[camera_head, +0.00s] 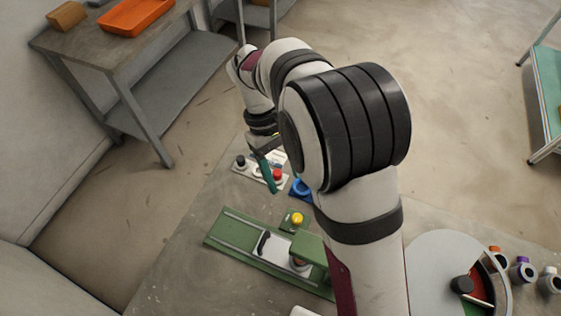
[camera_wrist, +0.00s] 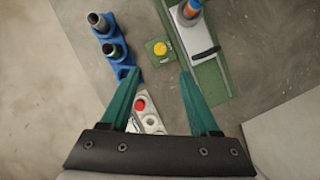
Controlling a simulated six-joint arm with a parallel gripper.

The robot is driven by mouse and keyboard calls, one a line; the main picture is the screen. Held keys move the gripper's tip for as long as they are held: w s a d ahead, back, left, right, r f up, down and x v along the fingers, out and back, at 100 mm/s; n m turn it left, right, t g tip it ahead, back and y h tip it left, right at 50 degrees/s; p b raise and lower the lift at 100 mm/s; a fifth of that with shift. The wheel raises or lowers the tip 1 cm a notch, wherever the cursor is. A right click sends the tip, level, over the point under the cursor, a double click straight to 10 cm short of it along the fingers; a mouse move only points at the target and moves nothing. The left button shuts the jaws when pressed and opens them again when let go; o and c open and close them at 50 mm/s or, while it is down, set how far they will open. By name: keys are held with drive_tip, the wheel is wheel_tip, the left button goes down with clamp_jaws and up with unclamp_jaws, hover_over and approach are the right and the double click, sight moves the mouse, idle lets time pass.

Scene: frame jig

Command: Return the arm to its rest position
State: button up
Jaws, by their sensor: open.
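My gripper (camera_head: 269,172) is at the far side of the workbench in the head view, beyond my bent arm. In the wrist view my gripper (camera_wrist: 160,73) shows two teal fingers spread apart with nothing between them. Below it are a yellow button on a green box (camera_wrist: 160,48) and a white panel with a red button (camera_wrist: 140,104). The panel also shows in the head view (camera_head: 250,169). My arm hides part of the bench.
A green rail fixture (camera_head: 232,232) carries a grey slide with a black handle (camera_head: 272,247). A blue rack (camera_wrist: 108,38) holds two dark cylinders. A round dish (camera_head: 440,262) and several capped parts stand at right. An orange tray (camera_head: 135,15) lies on a side table.

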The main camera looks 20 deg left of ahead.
drive_tip(key=v, duration=0.3)
drive_tip(key=shift+r, duration=0.15)
